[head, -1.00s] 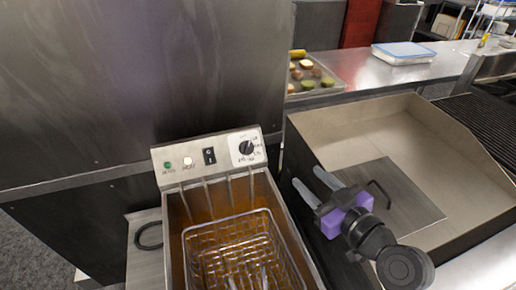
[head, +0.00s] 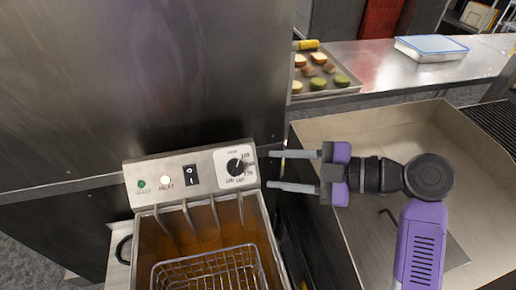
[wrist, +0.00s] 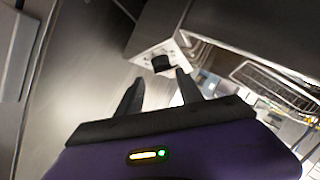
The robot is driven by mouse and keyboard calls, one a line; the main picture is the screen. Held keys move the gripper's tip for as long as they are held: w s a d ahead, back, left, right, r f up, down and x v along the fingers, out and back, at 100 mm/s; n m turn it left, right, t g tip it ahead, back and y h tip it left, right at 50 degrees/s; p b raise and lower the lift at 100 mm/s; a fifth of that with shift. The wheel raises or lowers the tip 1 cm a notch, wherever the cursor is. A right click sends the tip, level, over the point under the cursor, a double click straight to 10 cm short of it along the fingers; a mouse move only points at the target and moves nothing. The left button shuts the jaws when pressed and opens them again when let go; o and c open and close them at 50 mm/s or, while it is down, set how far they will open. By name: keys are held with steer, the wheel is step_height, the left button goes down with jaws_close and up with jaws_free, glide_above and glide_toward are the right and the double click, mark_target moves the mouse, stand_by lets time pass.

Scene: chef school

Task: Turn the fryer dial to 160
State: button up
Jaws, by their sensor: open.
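The fryer (head: 205,228) stands at the lower left of the head view, with brown oil and a wire basket (head: 210,272) in it. Its slanted panel holds the black round dial (head: 235,165) on a white scale plate, a black rocker switch (head: 191,175) and two small lamps. My gripper (head: 276,170) is open and empty. It points left, its fingertips just right of the panel's edge, apart from the dial. In the wrist view the dial (wrist: 162,63) shows ahead, just beyond the fingertips. The dial's exact setting is too small to read.
A tall steel cabinet (head: 120,90) rises behind the fryer. A tray of food (head: 325,92) and a blue-lidded container (head: 430,46) sit on the back counter.

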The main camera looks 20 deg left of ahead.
mark_target(239, 167)
steer(key=shift+n+g, duration=0.3)
steer(key=shift+n, duration=0.1)
steer(key=shift+p+x, duration=0.85)
steer(key=shift+x, duration=3)
steer(key=shift+w, duration=0.1)
jaws_close()
